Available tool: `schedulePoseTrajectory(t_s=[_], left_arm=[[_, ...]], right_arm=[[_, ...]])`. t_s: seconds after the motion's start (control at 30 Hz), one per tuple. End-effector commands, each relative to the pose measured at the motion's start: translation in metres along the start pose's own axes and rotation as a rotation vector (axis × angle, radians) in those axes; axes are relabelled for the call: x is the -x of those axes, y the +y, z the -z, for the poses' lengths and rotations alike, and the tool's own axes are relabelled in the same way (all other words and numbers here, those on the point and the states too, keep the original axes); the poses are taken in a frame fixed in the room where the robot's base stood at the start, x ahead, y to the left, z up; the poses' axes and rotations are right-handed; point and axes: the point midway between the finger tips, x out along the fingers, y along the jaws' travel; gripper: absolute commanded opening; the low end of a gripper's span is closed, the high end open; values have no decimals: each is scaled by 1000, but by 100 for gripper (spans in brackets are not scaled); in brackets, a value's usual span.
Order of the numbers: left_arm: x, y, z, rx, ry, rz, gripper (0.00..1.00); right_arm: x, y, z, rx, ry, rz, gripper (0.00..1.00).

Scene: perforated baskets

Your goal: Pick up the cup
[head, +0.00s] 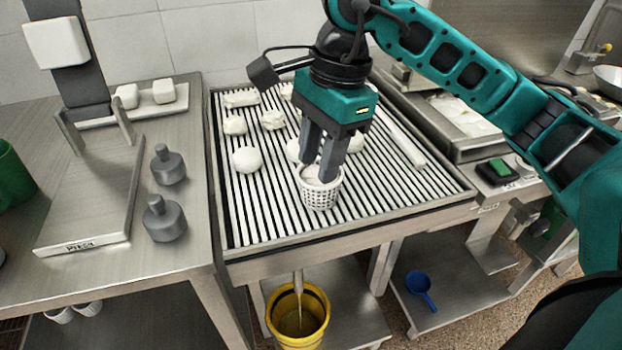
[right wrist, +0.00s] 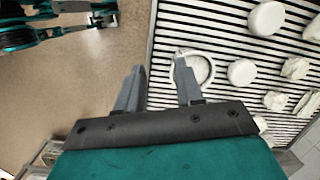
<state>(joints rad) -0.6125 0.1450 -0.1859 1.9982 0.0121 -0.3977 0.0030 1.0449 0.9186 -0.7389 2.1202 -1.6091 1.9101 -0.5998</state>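A small white perforated cup (head: 320,194) stands upright near the front edge of the slatted draining table. My right gripper (head: 317,174) points down at it, with its two grey fingers apart at the rim. In the right wrist view, the cup's round rim (right wrist: 207,66) lies at the right finger of my gripper (right wrist: 157,70). That finger overlaps the left of the rim, and the left finger is left of the cup. Contact cannot be told, and the fingers partly hide the cup. My left gripper is not in view.
The slatted table (head: 262,222) carries several white lumps, such as one cheese ball (head: 246,160), behind the cup. A green mug (head: 13,176) and two grey weights (head: 165,219) stand on the left table. A yellow bucket (head: 297,316) is below.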

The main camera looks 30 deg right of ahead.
Motion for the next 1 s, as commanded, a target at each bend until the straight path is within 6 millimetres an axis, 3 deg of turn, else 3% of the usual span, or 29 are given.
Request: schedulePoseTrajectory(t_s=[0.03, 0.17, 0.5, 0.77, 1.0], left_arm=[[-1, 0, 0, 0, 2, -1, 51], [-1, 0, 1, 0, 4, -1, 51], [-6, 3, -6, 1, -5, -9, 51], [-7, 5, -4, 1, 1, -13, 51], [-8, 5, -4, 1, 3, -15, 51]], right_arm=[[7, -2, 12, 0, 63, 24, 36], [12, -4, 29, -8, 145, 45, 36], [-45, -6, 40, -9, 152, 42, 36], [-65, -7, 45, -10, 150, 46, 36], [-99, -7, 57, -9, 150, 43, 36]])
